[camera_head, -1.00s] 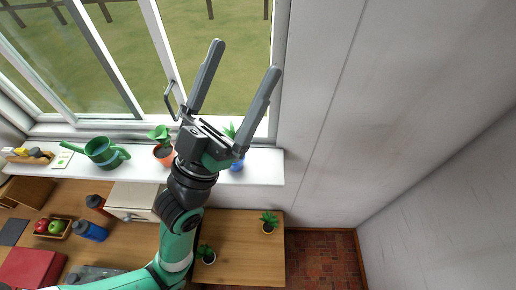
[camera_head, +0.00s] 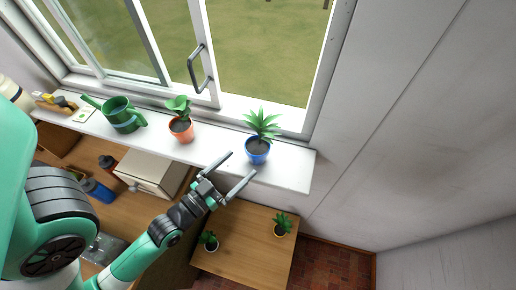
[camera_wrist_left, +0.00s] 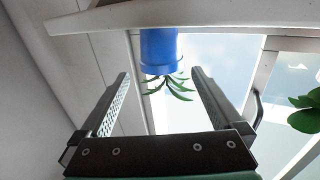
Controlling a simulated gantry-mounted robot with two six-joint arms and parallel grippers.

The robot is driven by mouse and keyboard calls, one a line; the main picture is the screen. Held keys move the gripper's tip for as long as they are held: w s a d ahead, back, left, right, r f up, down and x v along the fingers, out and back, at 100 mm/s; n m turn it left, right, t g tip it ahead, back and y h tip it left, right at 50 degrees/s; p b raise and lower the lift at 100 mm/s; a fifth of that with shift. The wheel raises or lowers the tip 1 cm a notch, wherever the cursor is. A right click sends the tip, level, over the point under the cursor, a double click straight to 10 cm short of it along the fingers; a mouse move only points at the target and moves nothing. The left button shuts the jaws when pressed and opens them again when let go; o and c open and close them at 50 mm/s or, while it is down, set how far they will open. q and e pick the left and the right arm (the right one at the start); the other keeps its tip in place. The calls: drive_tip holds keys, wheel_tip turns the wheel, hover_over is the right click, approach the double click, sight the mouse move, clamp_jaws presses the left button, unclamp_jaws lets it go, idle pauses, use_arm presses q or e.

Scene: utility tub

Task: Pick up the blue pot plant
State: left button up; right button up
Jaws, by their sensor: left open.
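The blue pot plant (camera_head: 257,152), a blue pot with spiky green leaves, stands upright near the right end of the white window sill (camera_head: 298,177). My left gripper (camera_head: 241,163) is open and empty just in front of the sill's edge, its fingers pointing toward the blue pot. In the left wrist view the blue pot (camera_wrist_left: 158,47) appears upside down at top centre, beyond and roughly between the open fingertips (camera_wrist_left: 158,73). No contact with the pot shows. My right gripper is not in view.
An orange pot plant (camera_head: 181,131) and a green watering can (camera_head: 122,117) stand left on the sill. The window handle (camera_head: 200,70) sticks out above. Below are a drawer box (camera_head: 150,176) and a small table (camera_head: 245,250) with a yellow-potted plant (camera_head: 281,226) and a white-potted plant (camera_head: 209,241).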

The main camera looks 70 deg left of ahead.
sight(249, 156)
use_arm(q)
drive_tip(key=x, duration=0.3)
drive_tip(key=shift+w+a, duration=0.15)
drive_tip(key=shift+w, duration=0.15)
drive_tip(key=p+x, duration=0.1)
drive_tip(key=x, duration=0.3)
drive_tip(key=shift+w+a+r, duration=0.15)
drive_tip(key=shift+w+a, duration=0.25)
drive_tip(key=shift+w, duration=0.1)
drive_tip(key=c, duration=1.3)
